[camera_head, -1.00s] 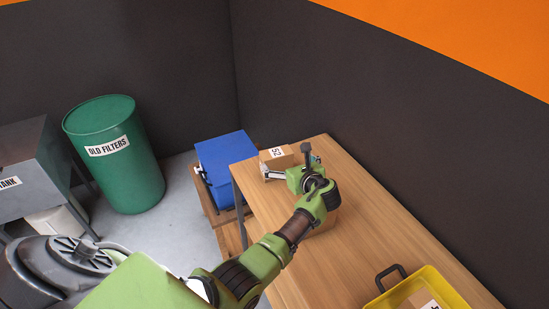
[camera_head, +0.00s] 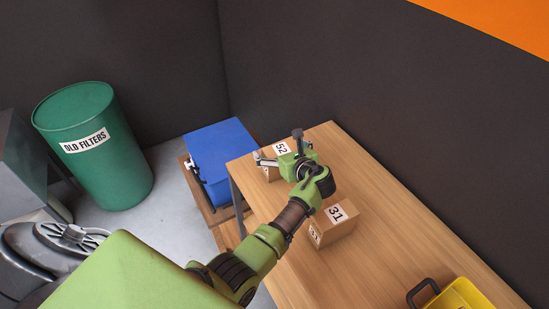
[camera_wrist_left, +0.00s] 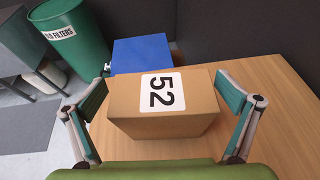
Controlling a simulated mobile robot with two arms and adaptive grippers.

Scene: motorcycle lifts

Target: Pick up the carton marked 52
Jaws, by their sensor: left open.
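The carton marked 52 (camera_wrist_left: 190,112) is a brown box with a white label on its top. In the left wrist view it sits upright between the two spread fingers of my left gripper (camera_wrist_left: 165,120), with a finger on each side. Whether the fingers touch it I cannot tell. In the head view the carton marked 52 (camera_head: 271,174) stands near the far left corner of the wooden table, partly hidden by my left gripper (camera_head: 266,160), which is open at it. My right gripper is out of view.
A carton marked 31 (camera_head: 333,226) stands on the table (camera_head: 390,215) close to my left forearm. A yellow crate (camera_head: 462,296) is at the near right. A blue box (camera_head: 222,150) and a green barrel (camera_head: 95,150) stand beyond the table's left edge.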

